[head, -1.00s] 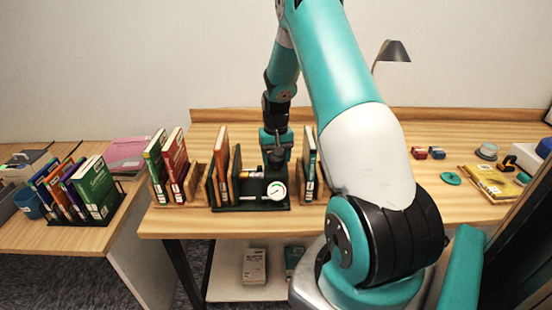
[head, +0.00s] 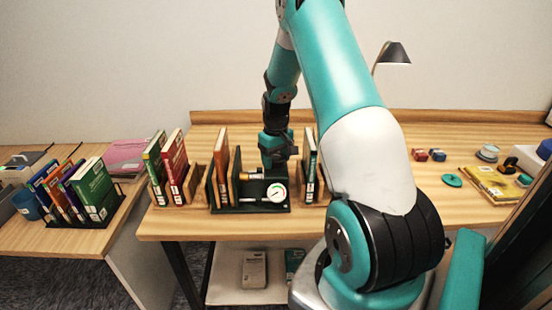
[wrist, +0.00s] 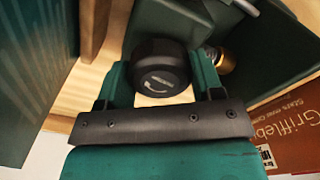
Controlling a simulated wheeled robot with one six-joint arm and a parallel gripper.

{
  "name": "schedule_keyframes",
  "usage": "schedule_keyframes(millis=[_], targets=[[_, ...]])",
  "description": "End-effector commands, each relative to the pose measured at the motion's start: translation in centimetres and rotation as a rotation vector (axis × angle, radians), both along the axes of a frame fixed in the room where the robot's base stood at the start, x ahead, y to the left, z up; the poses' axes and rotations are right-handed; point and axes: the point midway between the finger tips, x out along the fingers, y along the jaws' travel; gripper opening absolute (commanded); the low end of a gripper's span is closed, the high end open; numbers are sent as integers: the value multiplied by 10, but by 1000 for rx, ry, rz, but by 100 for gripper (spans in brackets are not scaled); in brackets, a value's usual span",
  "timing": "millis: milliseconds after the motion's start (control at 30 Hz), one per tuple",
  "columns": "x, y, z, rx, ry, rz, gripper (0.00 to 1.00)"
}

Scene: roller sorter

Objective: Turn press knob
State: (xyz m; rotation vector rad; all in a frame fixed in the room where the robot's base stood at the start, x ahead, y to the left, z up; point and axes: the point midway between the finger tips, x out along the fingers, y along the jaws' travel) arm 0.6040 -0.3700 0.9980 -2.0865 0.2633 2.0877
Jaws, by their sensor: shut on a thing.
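The press knob (wrist: 160,66) is a round black cap with a white curved arrow mark. My gripper (wrist: 160,78) is shut on it, with one teal finger on each side of it in the wrist view. In the head view my gripper (head: 279,162) points down over the dark green press (head: 250,208) on the desk and hides the knob. A white round gauge (head: 276,192) with a green arc faces front beside a brass fitting (head: 250,175). The brass fitting also shows in the wrist view (wrist: 222,60).
Upright books (head: 222,165) stand close on the left of the press and another book (head: 310,165) on the right. A red-brown book (wrist: 290,135) is near my gripper in the wrist view.

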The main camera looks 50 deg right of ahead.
Motion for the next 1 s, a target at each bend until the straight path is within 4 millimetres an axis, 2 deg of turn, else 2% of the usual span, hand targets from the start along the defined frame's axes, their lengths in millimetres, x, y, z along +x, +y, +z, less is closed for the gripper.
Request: schedule_keyframes(millis=[200, 233, 300, 333, 567, 700, 867, 1000], targets=[[1, -1, 2, -3, -3, -2, 37], [1, -1, 2, -3, -3, -2, 68], [1, -1, 1, -3, -3, -2, 84], [1, -1, 1, -3, -2, -2, 86], [0, 0, 1, -1, -2, -2, 86], [1, -1, 7, -3, -3, -2, 86], [1, -1, 35, -5, -7, -2, 86], [1, -1, 71, -6, -8, -2, 86]])
